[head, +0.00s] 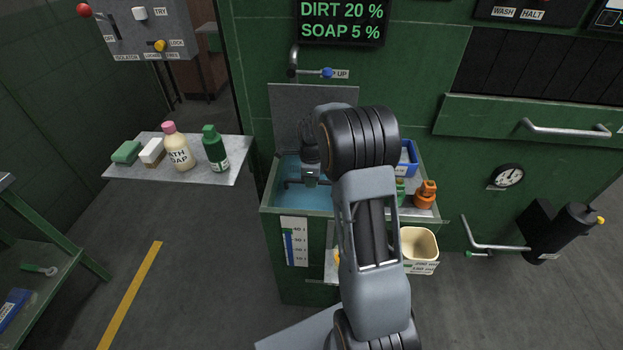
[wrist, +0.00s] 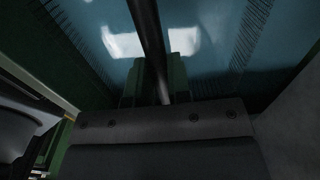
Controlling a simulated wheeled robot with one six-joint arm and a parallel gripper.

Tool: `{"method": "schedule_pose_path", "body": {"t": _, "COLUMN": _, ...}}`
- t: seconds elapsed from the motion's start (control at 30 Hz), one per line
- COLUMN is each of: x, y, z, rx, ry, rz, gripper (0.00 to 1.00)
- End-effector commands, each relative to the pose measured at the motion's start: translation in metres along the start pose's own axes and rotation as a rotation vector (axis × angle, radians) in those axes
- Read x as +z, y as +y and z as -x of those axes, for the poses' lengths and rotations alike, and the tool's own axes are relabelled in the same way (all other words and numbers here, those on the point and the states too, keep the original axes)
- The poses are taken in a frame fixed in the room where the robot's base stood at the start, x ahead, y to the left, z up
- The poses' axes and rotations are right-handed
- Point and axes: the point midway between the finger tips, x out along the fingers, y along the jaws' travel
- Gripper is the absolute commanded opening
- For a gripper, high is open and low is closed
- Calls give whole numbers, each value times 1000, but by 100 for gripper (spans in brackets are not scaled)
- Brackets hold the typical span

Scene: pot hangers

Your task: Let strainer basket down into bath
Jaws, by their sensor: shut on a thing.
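The bath (head: 268,209) is a green tank with blue water, below the raised grey lid (head: 290,105). My gripper (head: 311,183) is low over the water, inside the bath's outline, and my arm hides the bath's right part. In the wrist view my gripper (wrist: 155,85) has its green fingers shut on a dark bar (wrist: 146,30), seemingly the handle of the strainer basket. The basket's fine-slotted side walls (wrist: 252,30) show left and right, with blue water between them. The basket's floor and its exact depth are hard to tell.
A shelf (head: 120,173) at left holds a sponge, a pale block, a soap bottle (head: 178,152) and a green bottle (head: 215,150). Right of the bath are a blue tray (head: 408,158), an orange item (head: 425,194) and a cream bin (head: 418,243).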

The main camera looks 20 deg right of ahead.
Motion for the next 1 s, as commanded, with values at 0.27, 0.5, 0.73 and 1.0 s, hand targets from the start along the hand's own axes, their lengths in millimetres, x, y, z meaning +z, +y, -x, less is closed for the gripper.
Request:
{"method": "schedule_pose_path", "body": {"t": 0.27, "x": 0, "y": 0, "z": -4, "rx": -1, "ry": 0, "rz": 0, "gripper": 21}}
{"method": "schedule_pose_path", "body": {"t": 0.5, "x": 0, "y": 0, "z": -4, "rx": -1, "ry": 0, "rz": 0, "gripper": 44}}
{"method": "schedule_pose_path", "body": {"t": 0.73, "x": 0, "y": 0, "z": -5, "rx": 1, "ry": 0, "rz": 0, "gripper": 48}}
{"method": "schedule_pose_path", "body": {"t": 1.0, "x": 0, "y": -1, "z": 20, "rx": -5, "ry": -1, "rz": 0, "gripper": 48}}
